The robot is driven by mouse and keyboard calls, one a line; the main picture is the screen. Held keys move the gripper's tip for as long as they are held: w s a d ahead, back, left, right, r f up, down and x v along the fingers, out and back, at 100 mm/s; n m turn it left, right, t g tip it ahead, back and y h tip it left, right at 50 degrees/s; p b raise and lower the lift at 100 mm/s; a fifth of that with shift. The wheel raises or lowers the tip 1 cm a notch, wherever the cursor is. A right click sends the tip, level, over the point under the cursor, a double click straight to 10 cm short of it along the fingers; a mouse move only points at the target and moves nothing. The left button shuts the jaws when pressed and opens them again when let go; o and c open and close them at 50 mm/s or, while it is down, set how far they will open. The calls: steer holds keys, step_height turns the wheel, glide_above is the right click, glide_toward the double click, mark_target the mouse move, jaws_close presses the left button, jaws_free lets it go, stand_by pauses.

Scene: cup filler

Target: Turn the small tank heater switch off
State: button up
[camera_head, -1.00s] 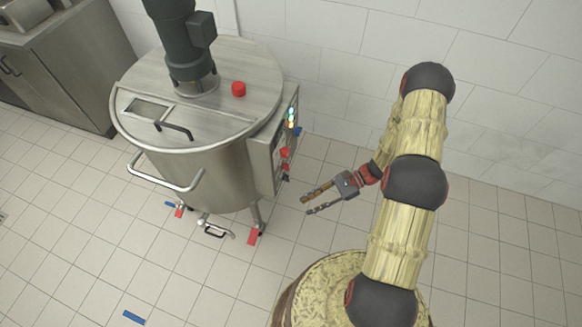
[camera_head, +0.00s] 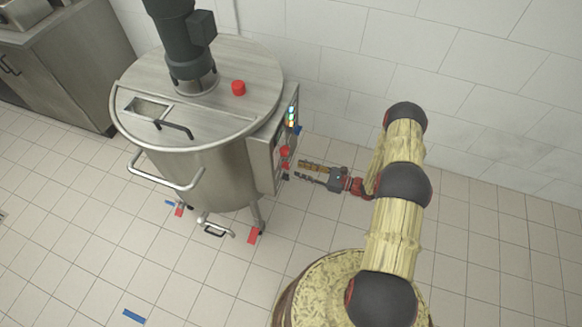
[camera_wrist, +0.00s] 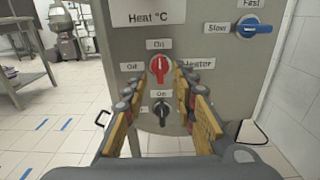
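The small tank (camera_head: 205,165) is a steel vessel with a control box on its right side. In the wrist view the red heater switch (camera_wrist: 159,67) sits on the grey panel (camera_wrist: 195,40), between labels "On" above, "Off" at left and "Heater" at right. Its handle looks upright, toward "On". My gripper (camera_head: 299,170) is open, with its fingers pointing at the panel. In the wrist view the fingertips (camera_wrist: 169,75) lie to either side of the red switch in the picture. I cannot tell whether they touch it.
A black switch (camera_wrist: 161,109) is just below the red one. A blue switch (camera_wrist: 254,28) marked "Slow" and "Fast" is at upper right. A steel cabinet (camera_head: 65,65) stands at the back left. The tiled floor (camera_head: 490,250) at right is clear.

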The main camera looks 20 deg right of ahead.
mark_target(287, 166)
steer(key=shift+b+x, duration=0.4)
steer(key=shift+x, duration=2.2)
steer(key=c, duration=0.3)
steer(key=c, duration=0.4)
jaws_close()
